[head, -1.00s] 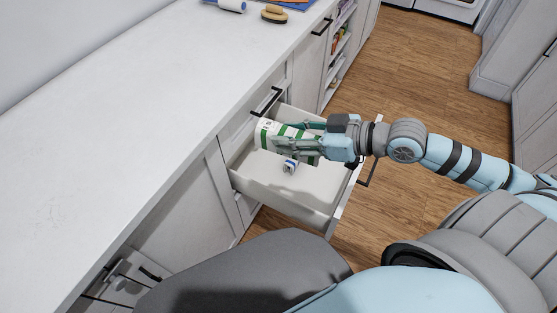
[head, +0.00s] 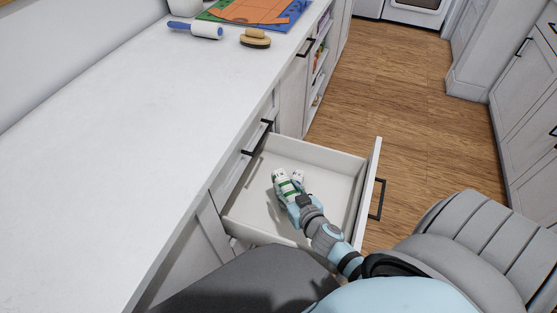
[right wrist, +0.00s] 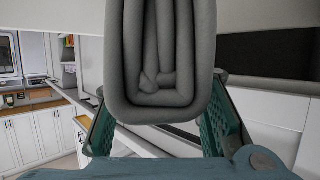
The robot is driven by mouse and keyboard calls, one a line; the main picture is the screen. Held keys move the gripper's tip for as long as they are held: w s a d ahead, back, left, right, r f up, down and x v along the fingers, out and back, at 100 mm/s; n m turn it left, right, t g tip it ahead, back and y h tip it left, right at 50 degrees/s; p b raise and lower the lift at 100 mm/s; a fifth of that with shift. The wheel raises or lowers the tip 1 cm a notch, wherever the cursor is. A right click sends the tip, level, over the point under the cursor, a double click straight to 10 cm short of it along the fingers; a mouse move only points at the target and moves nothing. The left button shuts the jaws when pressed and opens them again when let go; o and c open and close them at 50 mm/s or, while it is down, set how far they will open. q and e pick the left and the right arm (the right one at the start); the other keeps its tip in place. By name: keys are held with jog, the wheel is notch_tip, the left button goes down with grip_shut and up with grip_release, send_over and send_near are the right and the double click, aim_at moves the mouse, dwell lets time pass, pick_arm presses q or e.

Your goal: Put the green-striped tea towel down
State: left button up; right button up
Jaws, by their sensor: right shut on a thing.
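The green-striped tea towel (head: 288,188) is a small white and green roll or fold, seen in the head view over the open drawer (head: 335,182). My right gripper (head: 290,190) is shut on it. In the right wrist view the towel's rolled end (right wrist: 160,60), grey in shadow, lies between the two dark green fingers (right wrist: 160,115). The gripper appears inside the drawer's outline, near its middle; I cannot tell whether the towel touches the drawer floor. My left gripper is out of view.
The drawer front with its black handle (head: 378,198) stands pulled out over the wood floor. The white counter (head: 130,130) is mostly bare. A lint roller (head: 195,30), a brush (head: 256,38) and a coloured sheet (head: 262,10) lie at its far end.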

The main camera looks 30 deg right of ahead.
aim_at(278, 170)
jog(key=w, duration=0.3)
jog(key=w+d, duration=0.1)
jog(key=w, duration=0.5)
jog(key=shift+w+d, duration=0.3)
jog(key=f+b, duration=0.3)
jog(key=shift+w+d+f, duration=0.15)
jog(key=shift+w+f, duration=0.15)
jog(key=shift+f+b, duration=1.8)
jog(key=shift+f, duration=0.2)
jog(key=o, duration=1.2)
jog(key=shift+c, duration=0.2)
pick_arm(q)
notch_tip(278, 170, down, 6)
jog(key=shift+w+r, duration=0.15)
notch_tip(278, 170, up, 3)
jog(key=p, duration=0.3)
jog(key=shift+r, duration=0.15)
pick_arm(e)
jog(key=v, duration=1.2)
jog(key=shift+r, duration=0.3)
